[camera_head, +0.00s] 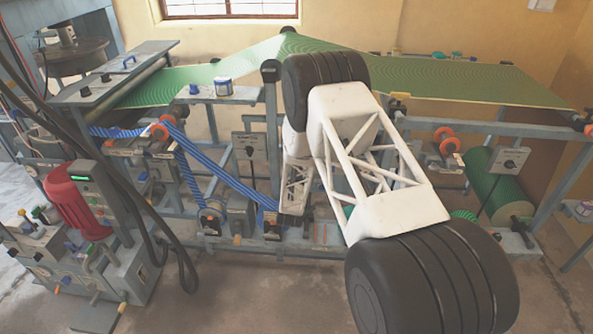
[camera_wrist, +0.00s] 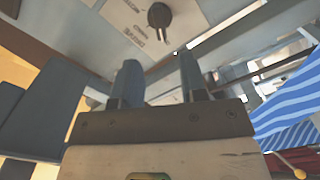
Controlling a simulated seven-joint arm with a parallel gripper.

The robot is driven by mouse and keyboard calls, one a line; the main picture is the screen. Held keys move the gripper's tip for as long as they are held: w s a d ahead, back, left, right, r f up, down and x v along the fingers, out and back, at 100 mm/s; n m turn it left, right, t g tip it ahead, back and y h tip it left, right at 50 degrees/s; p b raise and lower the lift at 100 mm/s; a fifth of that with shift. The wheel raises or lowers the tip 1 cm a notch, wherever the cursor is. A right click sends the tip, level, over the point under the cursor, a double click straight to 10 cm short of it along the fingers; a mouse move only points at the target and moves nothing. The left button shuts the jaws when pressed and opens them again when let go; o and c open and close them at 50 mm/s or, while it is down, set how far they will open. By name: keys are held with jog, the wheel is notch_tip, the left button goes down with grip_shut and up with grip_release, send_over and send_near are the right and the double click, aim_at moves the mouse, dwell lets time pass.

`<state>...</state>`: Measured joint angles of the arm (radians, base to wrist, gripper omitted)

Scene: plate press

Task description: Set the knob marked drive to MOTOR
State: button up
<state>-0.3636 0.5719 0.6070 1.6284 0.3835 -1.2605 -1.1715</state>
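A dark round knob (camera_wrist: 158,14) with a raised grip bar sits on a pale plate (camera_wrist: 122,14) at the top of the wrist view. The plate carries small printed marks, too blurred and slanted to read. I cannot tell whether this is the drive knob or which mark it points to. My gripper (camera_wrist: 160,80) has its two fingers apart, with nothing between them. The knob lies beyond the fingertips, and the fingers do not touch it. In the head view my arm hides the gripper.
In the head view, a grey panel with a dark knob (camera_head: 248,143) stands left of my arm, and another panel (camera_head: 510,158) stands at the right. Blue striped belt (camera_head: 215,175) runs beside the frame; it also shows in the wrist view (camera_wrist: 290,100). Green sheet (camera_head: 440,75) spans above.

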jog(key=shift+w, duration=0.15)
jog(key=w, duration=0.7)
jog(key=shift+w, duration=0.25)
jog(key=shift+c, duration=0.4)
grip_shut()
